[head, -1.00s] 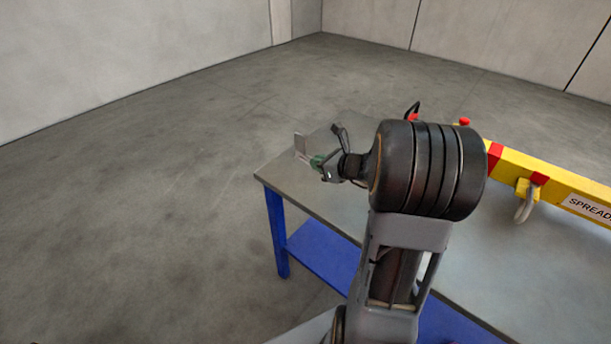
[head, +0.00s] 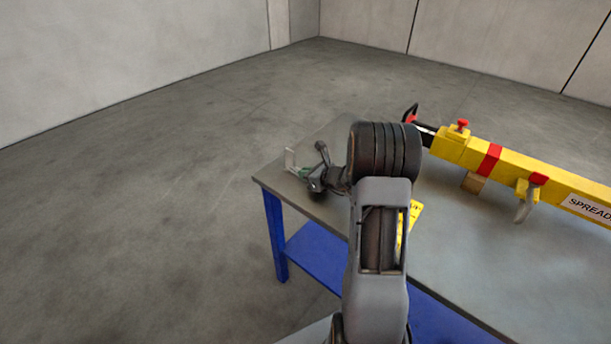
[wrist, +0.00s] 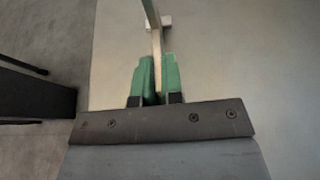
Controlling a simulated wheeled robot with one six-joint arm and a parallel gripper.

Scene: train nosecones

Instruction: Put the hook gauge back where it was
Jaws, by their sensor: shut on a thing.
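The hook gauge (head: 290,158) shows as a thin pale piece standing at the left end of the table. My gripper (head: 303,171) is at its right side, shut on it. In the wrist view the green fingers of my gripper (wrist: 158,78) close on the narrow bar of the gauge (wrist: 156,42), which runs up the picture to a short pale crosspiece. The table top lies behind it. I cannot tell whether the gauge touches the table.
The grey table (head: 455,265) has blue legs and a blue lower shelf. A yellow spreader beam (head: 460,150) with red bands and a hook lies along its right side. A yellow card (head: 414,214) shows beside my arm. The table's left corner is close to my gripper.

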